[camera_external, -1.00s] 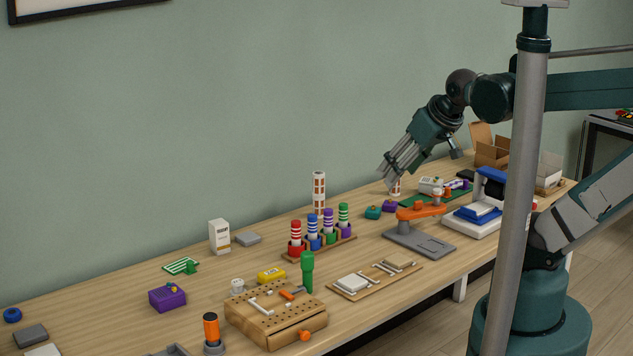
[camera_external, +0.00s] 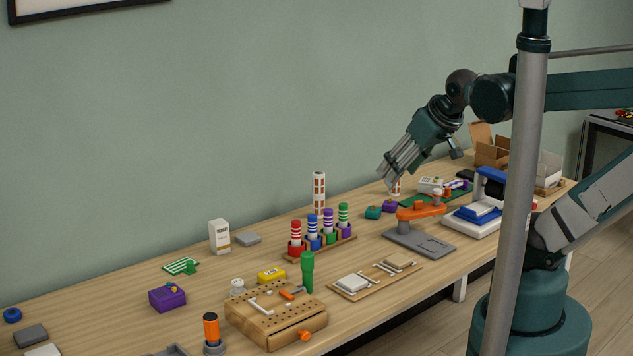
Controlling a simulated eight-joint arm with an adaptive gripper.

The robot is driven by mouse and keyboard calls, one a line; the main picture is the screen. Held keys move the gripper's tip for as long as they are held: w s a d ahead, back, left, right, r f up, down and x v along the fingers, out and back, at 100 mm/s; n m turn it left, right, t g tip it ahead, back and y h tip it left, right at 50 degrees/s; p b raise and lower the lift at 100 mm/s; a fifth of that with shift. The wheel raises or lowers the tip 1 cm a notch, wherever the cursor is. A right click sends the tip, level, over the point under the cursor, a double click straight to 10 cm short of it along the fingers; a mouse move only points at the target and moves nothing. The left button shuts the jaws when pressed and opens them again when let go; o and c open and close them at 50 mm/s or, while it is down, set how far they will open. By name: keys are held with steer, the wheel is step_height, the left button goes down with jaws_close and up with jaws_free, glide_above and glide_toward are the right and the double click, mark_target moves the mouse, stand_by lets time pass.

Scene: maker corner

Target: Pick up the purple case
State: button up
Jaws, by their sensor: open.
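A purple case (camera_external: 167,298), box-shaped with a small yellow and teal detail on top, sits on the left part of the wooden table. A smaller purple item (camera_external: 389,206) lies farther right beside a teal one (camera_external: 373,212); I cannot tell its exact kind. My gripper (camera_external: 386,178) hangs above the back right of the table, fingers pointing down and left, open with nothing visible in it. It is well to the right of the larger purple case and close above the small purple item in the picture.
A rack of striped colored cylinders (camera_external: 321,244) stands mid-table, with a tall patterned cylinder (camera_external: 318,193) behind. An orange-armed grey device (camera_external: 419,240), a pegboard block (camera_external: 276,318) and a white carton (camera_external: 220,237) stand around. Bare wood surrounds the larger purple case.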

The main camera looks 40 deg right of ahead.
steer(key=shift+o, duration=0.5)
steer(key=w+a+r+n+g+y+p, duration=0.1)
steer(key=w+a+r+n, duration=0.15)
steer(key=w+a, duration=0.3)
steer(key=w+a+r+n+g, duration=0.1)
steer(key=w+a+n, duration=0.2)
steer(key=w+a, duration=0.3)
steer(key=n+g+h+p, duration=0.15)
steer(key=n+g, duration=0.35)
steer(key=n, duration=0.7)
glide_above(165, 292)
steer(key=shift+y, duration=0.25)
steer(key=f, duration=2.4)
steer(key=shift+d+p, duration=0.25)
steer(key=shift+p, duration=0.15)
steer(key=shift+a+f+n, duration=0.15)
steer(key=shift+f+n, duration=0.05)
steer(key=shift+n, duration=0.05)
steer(key=shift+f, duration=0.1)
steer(key=shift+f, duration=1.2)
